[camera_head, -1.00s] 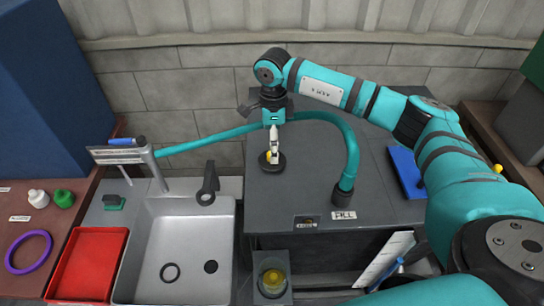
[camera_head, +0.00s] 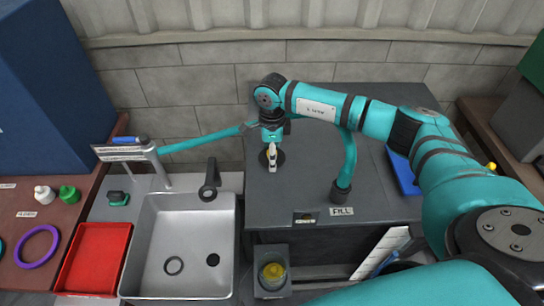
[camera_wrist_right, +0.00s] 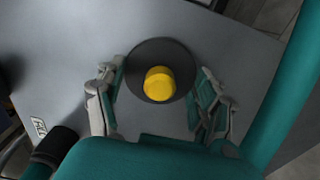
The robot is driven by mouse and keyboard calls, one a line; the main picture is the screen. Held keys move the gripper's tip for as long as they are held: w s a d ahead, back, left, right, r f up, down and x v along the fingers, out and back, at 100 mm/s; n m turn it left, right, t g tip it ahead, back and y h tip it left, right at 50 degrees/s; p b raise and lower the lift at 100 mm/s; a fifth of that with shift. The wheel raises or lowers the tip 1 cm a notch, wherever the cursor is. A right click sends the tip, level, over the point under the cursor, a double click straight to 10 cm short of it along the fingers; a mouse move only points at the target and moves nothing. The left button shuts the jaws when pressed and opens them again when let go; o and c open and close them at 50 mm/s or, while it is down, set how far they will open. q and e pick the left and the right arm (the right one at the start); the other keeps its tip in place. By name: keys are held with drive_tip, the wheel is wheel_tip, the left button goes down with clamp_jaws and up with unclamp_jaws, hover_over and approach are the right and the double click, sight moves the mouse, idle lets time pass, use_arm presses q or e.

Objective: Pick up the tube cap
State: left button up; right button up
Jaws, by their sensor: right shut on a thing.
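The tube cap (camera_wrist_right: 159,84), a yellow knob on a wide black disc, is in the middle of the right wrist view. In the head view the black disc shows behind my right gripper (camera_head: 272,160), over the grey counter; the yellow knob is mostly hidden there. My right gripper points down and is shut on the cap, with its fingers (camera_wrist_right: 157,82) at two opposite sides of the black disc. I cannot tell whether the disc still touches the counter. My left gripper is not in view.
A teal hose (camera_head: 349,165) stands on the grey counter (camera_head: 300,185) close to my right arm. A blue tray (camera_head: 403,173) lies behind the arm. A sink (camera_head: 187,225) and a red tray (camera_head: 97,258) are to the left. A yellow item sits in a grey holder (camera_head: 272,279) in front.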

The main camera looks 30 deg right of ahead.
drive_tip(key=c, duration=0.5)
drive_tip(key=shift+r, duration=0.1)
drive_tip(key=shift+w+r+b, duration=0.1)
drive_tip(key=shift+r+b, duration=0.5)
drive_tip(key=shift+s+a+r+b, duration=0.1)
drive_tip(key=shift+s+r+b, duration=0.15)
drive_tip(key=shift+r+b, duration=0.2)
drive_tip(key=shift+s+a+r+b, duration=0.1)
drive_tip(key=shift+s+r+b, duration=0.15)
drive_tip(key=shift+r, duration=0.25)
drive_tip(key=s+a+b, duration=0.1)
drive_tip(key=s+a, duration=0.1)
drive_tip(key=s, duration=0.2)
drive_tip(key=s+a+r+b, duration=0.1)
drive_tip(key=s+a+b, duration=0.1)
drive_tip(key=s, duration=0.2)
drive_tip(key=s+a+b, duration=0.1)
drive_tip(key=s+a, duration=0.1)
drive_tip(key=s, duration=0.2)
drive_tip(key=shift+s+a+r, duration=0.1)
drive_tip(key=shift+s+r, duration=0.05)
drive_tip(key=shift+r, duration=0.05)
drive_tip(key=shift+s+a+r+b, duration=0.15)
drive_tip(key=shift+s+a+b, duration=0.15)
drive_tip(key=shift+s, duration=0.3)
drive_tip(key=shift+w, duration=0.1)
